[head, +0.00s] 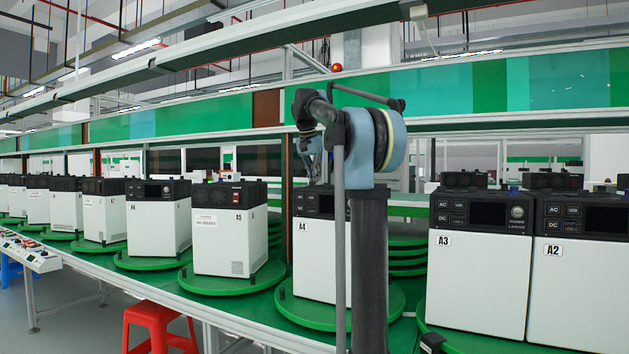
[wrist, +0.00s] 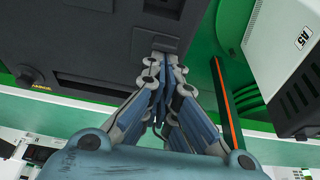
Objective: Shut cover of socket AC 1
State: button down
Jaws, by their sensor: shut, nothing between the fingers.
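In the head view my gripper (head: 313,168) is above and in front of the dark top of the white unit labelled A4 (head: 318,255), partly behind my own arm. In the wrist view my gripper (wrist: 164,62) has its fingers together and empty. The fingertips are at a small dark flap-like piece (wrist: 165,44) on the edge of a dark panel (wrist: 105,40); I cannot tell whether they touch it. A dark square recess (wrist: 160,6) lies just beyond. No AC 1 marking is readable, and I cannot tell how far a socket cover is open.
Unit A5 (head: 225,240) stands left of A4, and A3 (head: 480,275) and A2 (head: 577,290) stand to the right. Several units sit on green turntables (head: 290,308). A green shelf beam (head: 240,45) runs overhead. A red stool (head: 155,318) stands in front.

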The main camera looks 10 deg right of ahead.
jog(key=shift+s+a, duration=0.6)
jog(key=shift+s, duration=0.25)
jog(key=shift+s+a, duration=0.6)
jog(key=shift+s, duration=0.2)
jog(key=shift+s+a, duration=0.6)
jog(key=shift+s, duration=0.25)
